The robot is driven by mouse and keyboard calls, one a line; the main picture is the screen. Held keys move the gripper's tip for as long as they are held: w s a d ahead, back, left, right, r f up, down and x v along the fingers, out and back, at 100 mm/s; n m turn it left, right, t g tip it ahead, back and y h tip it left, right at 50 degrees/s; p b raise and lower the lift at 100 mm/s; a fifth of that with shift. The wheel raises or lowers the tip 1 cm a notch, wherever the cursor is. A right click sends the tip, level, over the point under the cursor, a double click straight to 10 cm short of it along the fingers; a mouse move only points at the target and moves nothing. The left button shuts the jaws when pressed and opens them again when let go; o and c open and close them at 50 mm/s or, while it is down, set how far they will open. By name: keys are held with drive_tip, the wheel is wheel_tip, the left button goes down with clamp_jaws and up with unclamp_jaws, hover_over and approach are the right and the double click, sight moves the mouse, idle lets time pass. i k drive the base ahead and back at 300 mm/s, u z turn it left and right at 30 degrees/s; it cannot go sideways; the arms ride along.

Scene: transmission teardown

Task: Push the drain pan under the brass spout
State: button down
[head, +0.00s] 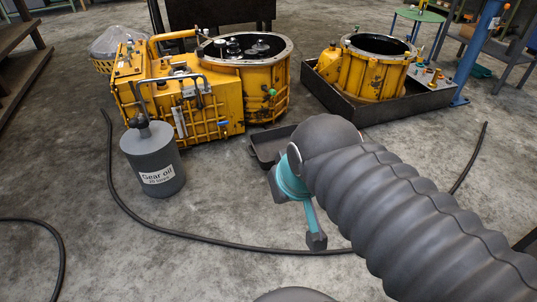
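The drain pan (262,157) is a shallow dark tray on the concrete floor, in front of the larger yellow transmission housing (217,117). Its right part is hidden behind my arm. A small green-handled fitting (272,92) sticks out of the housing's right side, above and behind the pan. I cannot make out brass on it, so I cannot tell whether it is the spout. My gripper (316,240) seems to be the dark end below the teal part of my arm, in front of the pan in the picture. Its fingers are not clear, and I see nothing held.
A grey gear oil can (153,160) stands left of the pan. A black hose (205,237) curves across the floor in front. A second yellow housing (375,70) sits in a dark tray (400,105) at the back right. The floor between can and pan is clear.

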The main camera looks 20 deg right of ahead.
sight(265, 144)
drive_tip(key=u, duration=0.1)
drive_tip(key=k, duration=0.35)
drive_tip(key=z, duration=1.05)
drive_tip(key=i, duration=1.7)
drive_tip(key=u, duration=0.95)
drive_tip(key=i, duration=0.5)
drive_tip(key=u, duration=0.55)
